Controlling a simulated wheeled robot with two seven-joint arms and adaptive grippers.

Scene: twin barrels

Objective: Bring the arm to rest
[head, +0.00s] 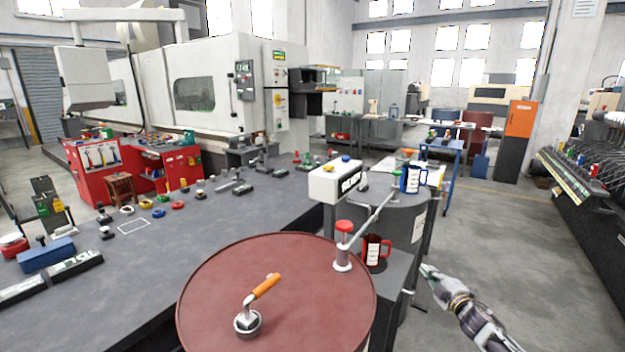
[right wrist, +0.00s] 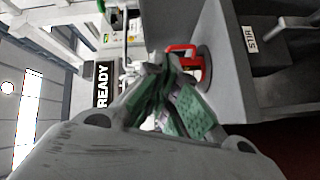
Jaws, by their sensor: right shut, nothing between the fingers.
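My right gripper (head: 428,273) hangs over the floor at the right, beside the grey stand and apart from everything I can make out. Its green-padded fingers (right wrist: 163,68) are shut and empty in the right wrist view. The near barrel (head: 290,265) has a dark red lid with an orange-handled crank (head: 264,288) on it. A post with a red knob (head: 344,228) stands at the lid's right edge. The far grey barrel (head: 418,228) stands behind. My left gripper is not in view.
A red mug (head: 373,249) stands on the stand right of the near barrel. A blue mug (head: 412,181) stands by the far barrel. A white box (head: 335,183) bears a sign. Small parts lie on the long grey table (head: 215,222). The floor at right is open.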

